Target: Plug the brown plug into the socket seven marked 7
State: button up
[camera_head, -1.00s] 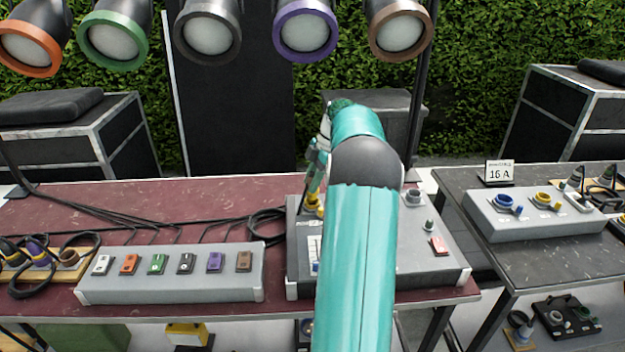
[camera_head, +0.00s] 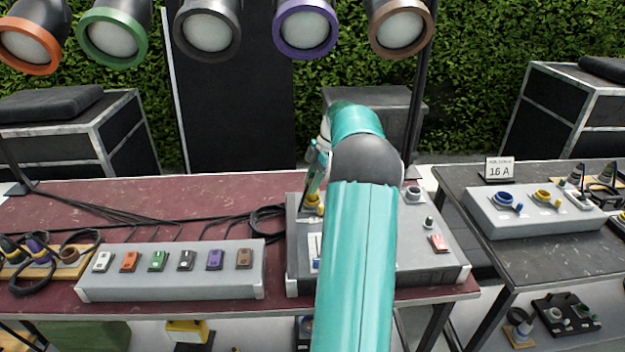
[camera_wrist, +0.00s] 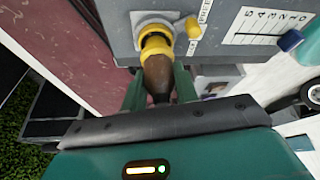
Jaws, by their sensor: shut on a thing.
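My gripper (camera_wrist: 158,82) is shut on a brown tapered plug-like body (camera_wrist: 158,70) in the wrist view. Its far end meets a yellow collar (camera_wrist: 156,42) at a fitting on the grey console. I cannot tell whether the collar belongs to the body or to the fitting, nor how deep it sits. In the head view my gripper (camera_head: 313,180) is above the console's left part, by a yellow piece (camera_head: 314,203), partly hidden by my arm. A brown-ringed item (camera_head: 69,256) lies on the wooden board at far left. No mark 7 is readable.
A grey box (camera_head: 170,277) with a row of coloured switches stands left of the console (camera_head: 432,265). Black cables (camera_head: 120,222) lie behind it. A second table (camera_head: 560,250) at right bears a grey socket box and a 16 A sign (camera_head: 499,170). Lamps hang above.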

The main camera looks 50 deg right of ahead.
aim_at(312, 173)
jog(key=shift+f, duration=0.95)
jog(key=o, duration=1.5)
jog(key=shift+c, duration=0.2)
jog(key=shift+r, duration=0.1)
jog(key=shift+r, duration=2.4)
